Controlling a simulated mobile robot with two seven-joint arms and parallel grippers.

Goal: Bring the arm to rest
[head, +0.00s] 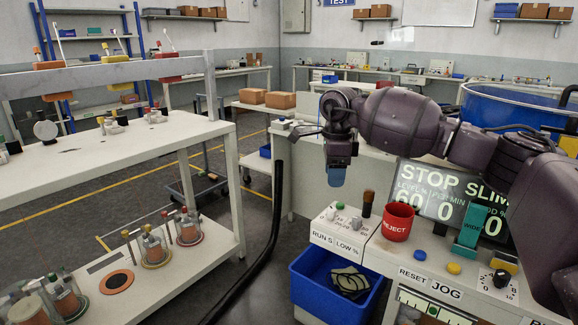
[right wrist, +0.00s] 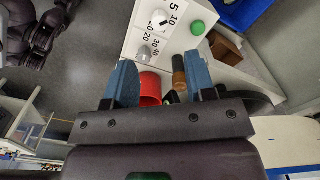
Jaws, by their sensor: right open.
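My right arm comes in from the right in the head view. Its gripper (head: 337,178) points down with blue fingertips, above and in front of the small control box at the left end of the console. In the right wrist view the gripper (right wrist: 160,80) is open, its two blue fingers apart with nothing held between them. A red REJECT cup (head: 397,222) and a dark brush-like item (head: 367,203) stand on the console below it. In the wrist view the cup (right wrist: 150,87) shows beyond the fingers. My left gripper is not seen.
A blue bin (head: 312,284) with black loops inside stands below the console. A lit display (head: 430,190) and a teal block (head: 471,226) stand near my forearm. A large blue bowl (head: 515,108) is behind it. White shelving (head: 120,145) is at left, with open floor between.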

